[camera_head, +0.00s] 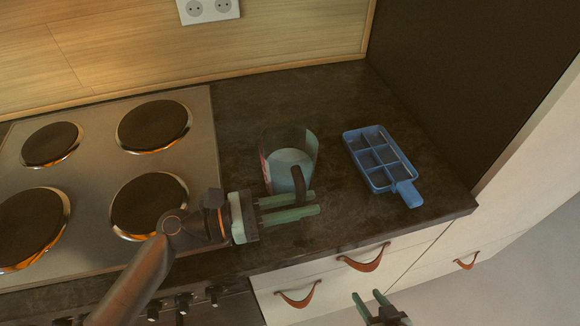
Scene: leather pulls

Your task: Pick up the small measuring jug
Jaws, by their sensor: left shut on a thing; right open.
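The small measuring jug (290,155) is a clear cup with red markings on its left side and a dark handle (299,184) toward the front. It appears upright at the middle of the dark counter; whether its base touches the counter is hard to tell. My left gripper (314,202) comes in from the left, in front of the jug, with its green fingers shut on the handle. My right gripper (368,298) is open and empty at the bottom, in front of the drawers and below the counter edge.
A blue ice cube tray (377,157) lies on the dark counter (345,95) to the jug's right. A hob (95,175) with several round plates is at the left. Drawers (325,283) with leather pulls are below. A dark tall panel (470,70) bounds the right.

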